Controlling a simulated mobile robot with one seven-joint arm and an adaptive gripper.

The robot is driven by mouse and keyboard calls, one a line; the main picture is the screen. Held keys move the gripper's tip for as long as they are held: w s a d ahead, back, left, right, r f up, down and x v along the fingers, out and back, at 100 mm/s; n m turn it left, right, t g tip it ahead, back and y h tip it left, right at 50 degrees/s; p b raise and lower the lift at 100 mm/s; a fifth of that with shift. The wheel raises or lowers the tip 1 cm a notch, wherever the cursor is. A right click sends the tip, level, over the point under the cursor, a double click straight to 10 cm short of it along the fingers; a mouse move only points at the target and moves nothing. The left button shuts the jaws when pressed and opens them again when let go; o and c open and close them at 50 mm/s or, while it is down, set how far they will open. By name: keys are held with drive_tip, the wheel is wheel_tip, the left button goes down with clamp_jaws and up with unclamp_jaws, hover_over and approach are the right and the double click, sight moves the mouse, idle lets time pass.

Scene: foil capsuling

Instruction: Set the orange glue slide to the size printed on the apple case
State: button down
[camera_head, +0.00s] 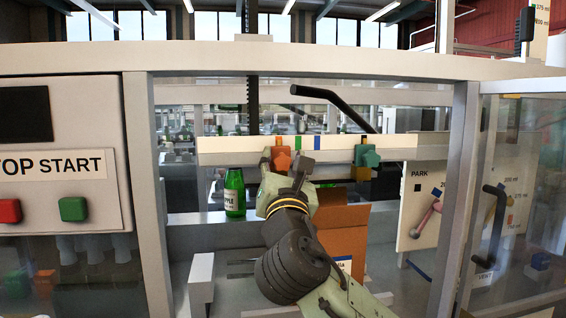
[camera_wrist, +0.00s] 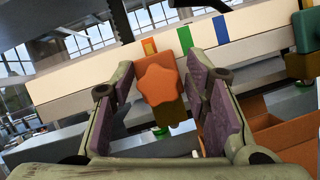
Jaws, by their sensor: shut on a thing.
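The orange glue slide (camera_head: 282,158) sits on the long white rail (camera_head: 225,151), at or just beside the orange mark (camera_head: 279,141). To its right are a green mark (camera_head: 298,142) and a blue mark (camera_head: 317,142). My gripper (camera_wrist: 160,100) has its pads on either side of the slide's star-shaped knob (camera_wrist: 160,84) and is shut on it. The brown cardboard case (camera_head: 350,218) stands open below the rail, partly behind my arm. Its label (camera_head: 344,264) is mostly hidden, and I cannot read a size on it.
A green slide (camera_head: 367,156) sits farther right on the rail. A green bottle (camera_head: 235,193) stands left of my gripper. Frame posts flank the opening. A black handle (camera_head: 330,103) slants above the rail. A panel marked PARK (camera_head: 420,200) stands at right.

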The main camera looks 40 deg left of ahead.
drive_tip(key=w+d, duration=0.2)
drive_tip(key=w, duration=0.1)
drive_tip(key=w+d, duration=0.3)
drive_tip(key=shift+w+d+r, duration=0.1)
drive_tip(key=shift+w+d, duration=0.05)
drive_tip(key=shift+d, duration=0.05)
drive_tip(key=c, duration=1.3)
unclamp_jaws()
drive_tip(key=shift+o, duration=0.4)
drive_tip(key=shift+a, duration=0.1)
